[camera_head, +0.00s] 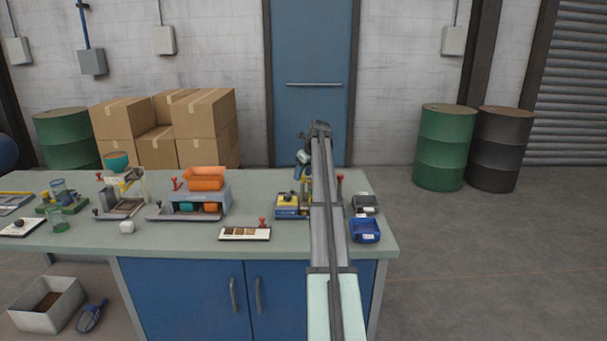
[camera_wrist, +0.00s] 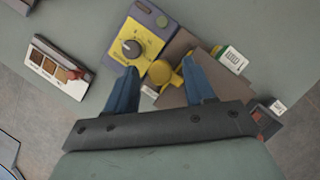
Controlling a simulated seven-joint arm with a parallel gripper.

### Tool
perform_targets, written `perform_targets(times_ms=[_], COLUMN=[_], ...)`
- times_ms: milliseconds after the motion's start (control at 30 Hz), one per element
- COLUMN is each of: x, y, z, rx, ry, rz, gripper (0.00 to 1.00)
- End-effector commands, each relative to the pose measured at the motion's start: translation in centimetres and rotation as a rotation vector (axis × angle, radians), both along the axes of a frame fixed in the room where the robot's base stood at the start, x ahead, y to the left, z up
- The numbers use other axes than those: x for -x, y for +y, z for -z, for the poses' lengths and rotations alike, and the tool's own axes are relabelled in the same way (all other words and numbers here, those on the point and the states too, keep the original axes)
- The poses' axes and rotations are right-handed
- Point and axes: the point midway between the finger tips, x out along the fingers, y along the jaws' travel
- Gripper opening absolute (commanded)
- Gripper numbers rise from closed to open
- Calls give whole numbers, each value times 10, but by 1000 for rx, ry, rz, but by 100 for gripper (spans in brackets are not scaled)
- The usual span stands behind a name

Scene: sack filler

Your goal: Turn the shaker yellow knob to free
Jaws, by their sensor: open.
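The shaker (camera_head: 288,205) is a small yellow and dark box near the right end of the bench, partly covered by my arm. In the wrist view its yellow panel (camera_wrist: 147,61) carries a round dark dial with a pale pointer (camera_wrist: 131,48). A yellow rounded knob (camera_wrist: 161,73) with a yellow arm stands beside the panel, in front of a brown plate (camera_wrist: 180,52). My gripper (camera_wrist: 162,69) is open, its two blue fingers apart on either side of the yellow knob in the picture. I cannot tell its height above the knob, or the knob's marked setting.
A sample card (camera_wrist: 60,64) with a red clip lies left of the shaker. A blue bin (camera_head: 365,230) and a dark bin (camera_head: 365,203) stand to its right, near the bench edge. An orange tray (camera_head: 206,178) sits on a grey unit further left.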

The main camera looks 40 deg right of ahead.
Motion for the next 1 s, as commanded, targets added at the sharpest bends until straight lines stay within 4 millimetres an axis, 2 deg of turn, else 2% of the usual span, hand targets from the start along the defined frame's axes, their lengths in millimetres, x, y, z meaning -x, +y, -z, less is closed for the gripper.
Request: perform_targets(times_ms=[333,867,1000], x=[-1,-1,-1], y=[0,0,0], z=[2,2,2], rx=[0,0,0], ry=[0,0,0], rz=[0,0,-2], gripper=[53,2,0])
